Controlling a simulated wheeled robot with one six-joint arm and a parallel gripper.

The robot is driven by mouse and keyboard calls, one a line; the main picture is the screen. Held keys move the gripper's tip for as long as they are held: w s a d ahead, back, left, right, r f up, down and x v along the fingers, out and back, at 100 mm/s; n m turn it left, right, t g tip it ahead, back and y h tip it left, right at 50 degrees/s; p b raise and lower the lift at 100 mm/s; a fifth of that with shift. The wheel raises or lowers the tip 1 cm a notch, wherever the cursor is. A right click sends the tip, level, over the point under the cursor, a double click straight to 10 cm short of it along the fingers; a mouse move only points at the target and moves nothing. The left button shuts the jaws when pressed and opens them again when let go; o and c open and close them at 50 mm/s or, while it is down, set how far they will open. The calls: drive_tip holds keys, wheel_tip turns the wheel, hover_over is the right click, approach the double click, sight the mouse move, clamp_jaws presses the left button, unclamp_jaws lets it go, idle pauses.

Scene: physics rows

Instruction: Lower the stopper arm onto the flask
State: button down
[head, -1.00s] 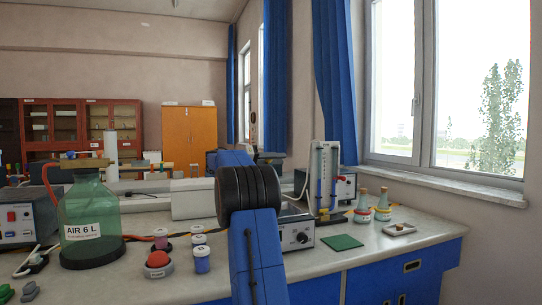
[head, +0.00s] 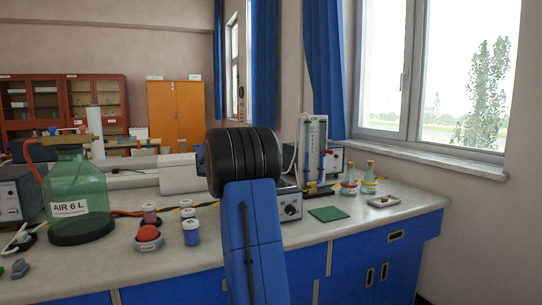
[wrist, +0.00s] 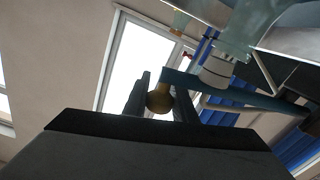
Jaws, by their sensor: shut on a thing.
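In the wrist view, my gripper (wrist: 159,96) is shut on a round, brownish-yellow knob (wrist: 159,103), with one dark finger on each side. The knob sits at the end of a flat blue-teal arm (wrist: 240,90), which looks like the stopper arm. A pale grey-white cylinder (wrist: 216,72), probably the stopper, is on that arm, right of the knob. Clear glass (wrist: 250,22), perhaps the flask, shows next to the cylinder at the top; I cannot tell whether they touch. In the head view my own arm hides the gripper, knob and stopper arm.
A green glass bottle labelled AIR 6 L (head: 76,192) stands at left on the bench (head: 215,262). A red button (head: 148,233) and small capped jars (head: 191,232) are left of my arm. Right are a green mat (head: 328,214), two small flasks (head: 368,180) and a tray (head: 384,201).

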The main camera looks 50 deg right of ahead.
drive_tip(key=shift+f, duration=0.15)
drive_tip(key=c, duration=1.5)
unclamp_jaws()
drive_tip(key=shift+a, duration=0.1)
drive_tip(key=v, duration=1.7)
drive_tip(key=shift+w+a, duration=0.1)
drive_tip(key=shift+w, duration=0.05)
